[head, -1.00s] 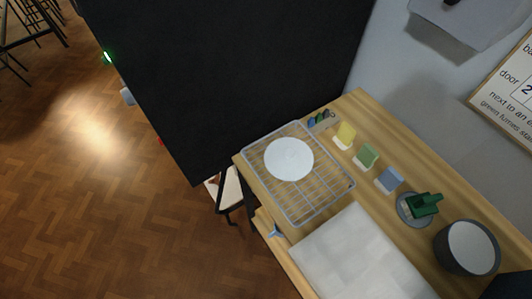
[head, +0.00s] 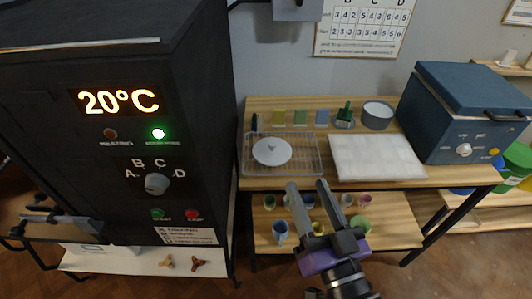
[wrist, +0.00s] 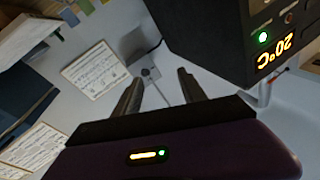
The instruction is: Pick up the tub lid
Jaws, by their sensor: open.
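A grey round disc with an upright green piece on it (head: 344,114) lies on the wooden table, just left of a round grey tub (head: 377,117) that stands with its pale inside facing up. The disc looks like the tub lid, but I cannot be sure. My gripper (head: 307,185) is open and empty, in front of the table's front edge and apart from the disc. In the wrist view its two fingers (wrist: 159,75) are spread with nothing between them. The disc does not show clearly there.
A wire rack (head: 308,158) with a white round piece (head: 271,151) and a white slab (head: 378,157) lie in front of the disc. A black kiln-like cabinet (head: 100,180) stands left; a blue box (head: 465,110) stands right. Small cups fill the lower shelf (head: 395,232).

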